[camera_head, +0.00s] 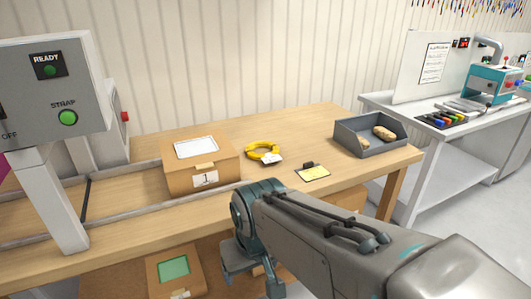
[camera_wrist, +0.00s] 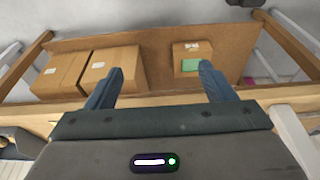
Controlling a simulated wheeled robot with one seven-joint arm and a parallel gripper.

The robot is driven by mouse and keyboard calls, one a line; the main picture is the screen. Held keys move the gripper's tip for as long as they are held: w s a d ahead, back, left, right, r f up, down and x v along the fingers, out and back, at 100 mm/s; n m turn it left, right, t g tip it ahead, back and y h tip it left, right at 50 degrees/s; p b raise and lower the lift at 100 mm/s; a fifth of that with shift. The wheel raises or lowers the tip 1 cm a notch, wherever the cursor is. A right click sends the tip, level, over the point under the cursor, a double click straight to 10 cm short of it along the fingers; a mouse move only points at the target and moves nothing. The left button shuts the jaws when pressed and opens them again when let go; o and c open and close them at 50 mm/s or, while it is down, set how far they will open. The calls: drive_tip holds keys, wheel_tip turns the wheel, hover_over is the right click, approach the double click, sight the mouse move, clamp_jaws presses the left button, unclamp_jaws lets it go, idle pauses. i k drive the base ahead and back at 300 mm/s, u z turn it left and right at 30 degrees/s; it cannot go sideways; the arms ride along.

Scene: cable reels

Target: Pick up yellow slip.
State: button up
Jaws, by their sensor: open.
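The yellow slip (camera_head: 314,174) lies flat on the wooden table top, near its front edge, with a small black clip or block at its back edge. It does not show in the wrist view. My gripper (camera_head: 256,280) is in front of the table and lower than its top, to the left of the slip and apart from it. In the wrist view my gripper (camera_wrist: 160,82) has its two fingers spread wide with nothing between them.
A carton labelled 1 (camera_head: 200,178), a yellow cable coil (camera_head: 262,151) and a grey bin (camera_head: 372,148) stand on the table. Cardboard boxes (camera_wrist: 113,72) and a box with a green patch (camera_wrist: 192,50) sit on the lower shelf. A grey control panel (camera_head: 52,90) rises at left.

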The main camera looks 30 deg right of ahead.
sight(310, 171)
drive_tip(key=k, duration=0.6)
drive_tip(key=z, duration=0.75)
drive_tip(key=i, duration=1.25)
drive_tip(key=z, duration=0.75)
drive_tip(key=i, duration=0.7)
drive_tip(key=z, duration=0.15)
